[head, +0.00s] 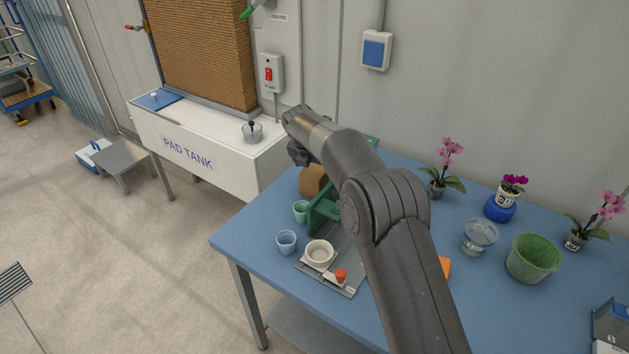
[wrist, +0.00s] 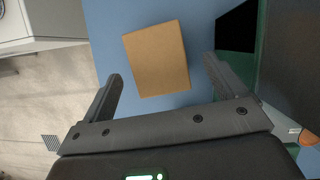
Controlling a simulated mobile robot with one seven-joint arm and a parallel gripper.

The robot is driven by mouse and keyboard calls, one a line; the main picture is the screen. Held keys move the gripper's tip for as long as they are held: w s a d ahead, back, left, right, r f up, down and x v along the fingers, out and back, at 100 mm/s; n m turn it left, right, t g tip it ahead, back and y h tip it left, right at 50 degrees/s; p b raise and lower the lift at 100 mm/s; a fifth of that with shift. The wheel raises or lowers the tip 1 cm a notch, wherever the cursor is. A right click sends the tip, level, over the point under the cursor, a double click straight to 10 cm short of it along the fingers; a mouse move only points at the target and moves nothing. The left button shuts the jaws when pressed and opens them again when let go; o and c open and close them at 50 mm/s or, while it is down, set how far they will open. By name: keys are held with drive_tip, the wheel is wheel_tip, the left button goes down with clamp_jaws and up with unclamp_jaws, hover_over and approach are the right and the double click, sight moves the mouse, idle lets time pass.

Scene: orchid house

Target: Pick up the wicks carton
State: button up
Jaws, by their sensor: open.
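A plain brown carton (head: 313,181), with no readable label, stands on the blue table near its far left corner; I take it for the wicks carton. In the wrist view the brown carton (wrist: 157,58) shows its top face, slightly turned, between and beyond the fingertips. My gripper (wrist: 163,70) is open and empty, its fingers apart on either side of the carton in the picture. In the head view my gripper (head: 299,153) is above the carton, and my arm hides part of the table behind it.
A green stand (head: 322,205) is right beside the carton. Cups (head: 286,242), a white bowl (head: 319,254) and a red-topped item (head: 341,276) lie nearer. Orchids (head: 440,178), a green pot (head: 533,258) and a clear tub (head: 480,237) stand to the right. The pad tank (head: 190,150) is left.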

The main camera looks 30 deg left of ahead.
sight(314, 170)
drive_tip(key=x, duration=0.4)
drive_tip(key=shift+a+f, duration=0.15)
drive_tip(key=shift+f, duration=0.2)
drive_tip(key=shift+c, duration=0.2)
drive_tip(key=c, duration=1.1)
